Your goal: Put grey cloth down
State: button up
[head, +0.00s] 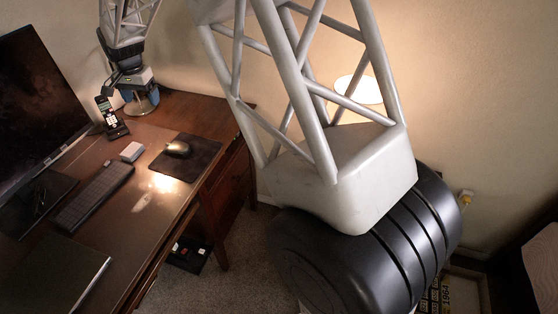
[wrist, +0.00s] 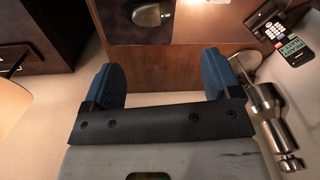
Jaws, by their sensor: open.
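I cannot make out a grey cloth in either view. My gripper (head: 134,92) is at the back of the desk in the head view, beside the phone and over the round metal base. In the wrist view my gripper (wrist: 168,74) has its two blue-padded fingers wide apart with nothing between them. The brown wooden desk panel and a pale surface show behind the fingers.
On the desk (head: 150,205) are a cordless phone (head: 110,115), a white box (head: 131,152), a mouse (head: 177,149) on a dark pad (head: 206,158), a keyboard (head: 93,198) and a monitor (head: 45,95). A metal stem (wrist: 268,118) stands close to the right finger.

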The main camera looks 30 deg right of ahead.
jog(key=s+d+r+n, duration=0.1)
jog(key=s+d+r, duration=0.35)
jog(key=s, duration=0.35)
jog(key=s+d+r+n+t, duration=0.1)
jog(key=s+d+r, duration=0.2)
jog(key=s+d, duration=0.35)
jog(key=s+d+r+n, duration=0.1)
jog(key=s+d+r, duration=0.25)
jog(key=s, duration=0.55)
jog(key=s+d+f+n, duration=0.1)
jog(key=s+d, duration=0.1)
jog(key=s, duration=0.7)
jog(key=s+d+n, duration=0.1)
jog(key=s+d, duration=0.1)
jog(key=s, duration=0.7)
jog(key=s+d+f+n+t, duration=0.1)
jog(key=s+d, duration=0.2)
jog(key=s, duration=0.6)
jog(key=shift+s+f+n, duration=0.15)
jog(key=shift+f+n, duration=0.15)
jog(key=shift+o, duration=0.3)
jog(key=shift+o, duration=1.3)
